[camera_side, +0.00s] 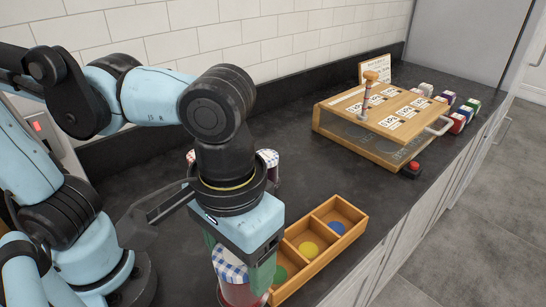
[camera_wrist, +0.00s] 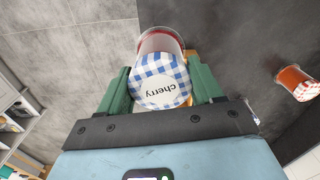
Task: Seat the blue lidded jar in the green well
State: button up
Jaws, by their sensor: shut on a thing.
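The blue lidded jar (camera_side: 233,284) has a blue-and-white checked lid and red contents; in the wrist view its lid (camera_wrist: 160,82) reads "cherry". My gripper (camera_side: 238,264) is shut on it, with the green fingers (camera_wrist: 162,88) on either side of the lid. The wooden tray (camera_side: 345,245) has three wells in a row. The green well (camera_side: 281,274) is the nearest, partly hidden by my gripper, and the jar is just left of it in the side view. The jar's bottom is cut off there, so I cannot tell its height.
The yellow well (camera_side: 308,250) and blue well (camera_side: 337,228) look empty. Red-lidded jars (camera_side: 268,157) stand behind my arm; one shows at the right of the wrist view (camera_wrist: 299,84). A wooden case (camera_side: 350,125) and a red button (camera_side: 413,166) are farther back.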

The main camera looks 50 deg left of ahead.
jog(key=shift+s+d+n, duration=0.3)
jog(key=shift+s+d, duration=0.2)
jog(key=shift+d, duration=0.05)
jog(key=shift+w+a+f, duration=0.8)
jog(key=shift+w+f, duration=0.9)
jog(key=shift+f, duration=0.1)
jog(key=shift+w+a+f, duration=0.75)
jog(key=shift+w+f, duration=1)
jog(key=shift+f, duration=0.1)
jog(key=shift+w+a+f, duration=0.8)
jog(key=shift+w+f, duration=0.9)
jog(key=shift+f, duration=0.1)
jog(key=shift+f, duration=0.15)
jog(key=o, duration=1.3)
jog(key=shift+o, duration=0.2)
